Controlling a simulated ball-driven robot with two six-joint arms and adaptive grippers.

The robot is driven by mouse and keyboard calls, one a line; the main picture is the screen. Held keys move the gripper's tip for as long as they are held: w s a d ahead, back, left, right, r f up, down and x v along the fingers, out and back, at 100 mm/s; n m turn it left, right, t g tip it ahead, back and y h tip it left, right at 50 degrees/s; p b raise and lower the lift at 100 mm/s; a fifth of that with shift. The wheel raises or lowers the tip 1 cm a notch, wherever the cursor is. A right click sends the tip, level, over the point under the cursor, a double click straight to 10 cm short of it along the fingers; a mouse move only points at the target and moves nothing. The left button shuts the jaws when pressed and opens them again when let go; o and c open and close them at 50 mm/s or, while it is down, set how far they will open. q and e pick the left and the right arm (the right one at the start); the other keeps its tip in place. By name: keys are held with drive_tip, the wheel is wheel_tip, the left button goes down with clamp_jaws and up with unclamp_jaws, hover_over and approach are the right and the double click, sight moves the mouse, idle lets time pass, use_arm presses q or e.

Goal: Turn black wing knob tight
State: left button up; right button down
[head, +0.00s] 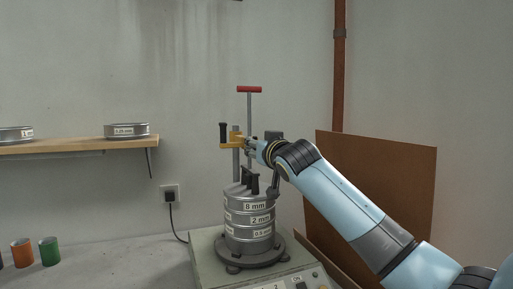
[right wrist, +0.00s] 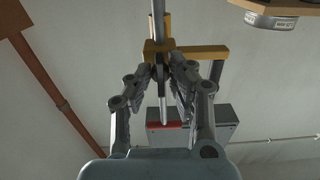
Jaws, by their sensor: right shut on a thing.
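The black wing knob (head: 248,181) sits on top of a stack of sieves (head: 249,226) labelled 8 mm, 2 mm and 0.5 mm. My right gripper (head: 252,144) is well above the knob, at a yellow bracket (head: 230,146) on a post. In the right wrist view the fingers (right wrist: 161,78) are closed around an upright metal rod (right wrist: 158,22), close by the yellow bracket (right wrist: 205,53). The rod (head: 249,111) ends at the top in a red T-handle (head: 249,89). The exact contact is partly hidden by the fingers. My left gripper is not in view.
The stack stands on a shaker base (head: 205,262) on the concrete bench (head: 110,265). A brown board (head: 390,190) leans at the right. A wooden shelf (head: 75,146) with sieves is at the left. Orange (head: 22,253) and green (head: 50,251) cups stand at front left.

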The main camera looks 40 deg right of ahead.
drive_tip(key=shift+f, duration=0.25)
drive_tip(key=c, duration=1.2)
unclamp_jaws()
drive_tip(key=shift+r, duration=0.2)
drive_tip(key=shift+s, duration=0.1)
drive_tip(key=v, duration=1.1)
drive_tip(key=shift+s+a, duration=0.2)
drive_tip(key=shift+s, duration=0.2)
